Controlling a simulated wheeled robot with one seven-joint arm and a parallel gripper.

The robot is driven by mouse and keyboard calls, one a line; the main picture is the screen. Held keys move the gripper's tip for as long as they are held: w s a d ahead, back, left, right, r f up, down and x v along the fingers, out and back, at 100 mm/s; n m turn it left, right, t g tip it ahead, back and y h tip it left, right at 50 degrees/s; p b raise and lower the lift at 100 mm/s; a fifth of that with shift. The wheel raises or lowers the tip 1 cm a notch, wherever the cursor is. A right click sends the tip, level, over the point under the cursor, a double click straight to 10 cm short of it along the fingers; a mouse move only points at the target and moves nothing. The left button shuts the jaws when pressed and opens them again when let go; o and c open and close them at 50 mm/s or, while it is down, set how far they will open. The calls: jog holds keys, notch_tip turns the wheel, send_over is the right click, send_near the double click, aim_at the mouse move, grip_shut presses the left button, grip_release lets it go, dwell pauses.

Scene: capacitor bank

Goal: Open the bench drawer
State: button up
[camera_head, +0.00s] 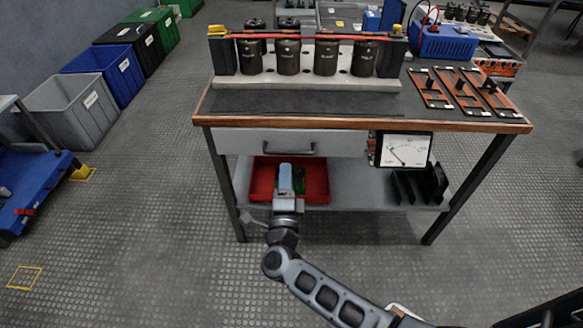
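The bench drawer (240,142) has a pale grey front under the left part of the wooden bench top. Its front looks flush with the bench, so it appears closed. A dark bar handle (290,154) sits near the middle right of the drawer front. My gripper (285,172) points toward the bench, below the handle in the picture and over the red bin. It looks apart from the handle, though the depth between them is hard to judge. Its fingers are too small and foreshortened to show whether they are open or shut.
A red bin (262,180) and dark upright plates (420,185) stand on the lower shelf. A meter (403,150) hangs right of the drawer. Capacitors (326,58) stand on the bench top (440,118). Floor in front is clear; a blue cart (35,185) stands left.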

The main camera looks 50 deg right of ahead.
aim_at(287, 153)
jog(key=shift+x, duration=3.9)
jog(key=shift+c, duration=0.2)
grip_shut()
jog(key=shift+f, duration=0.1)
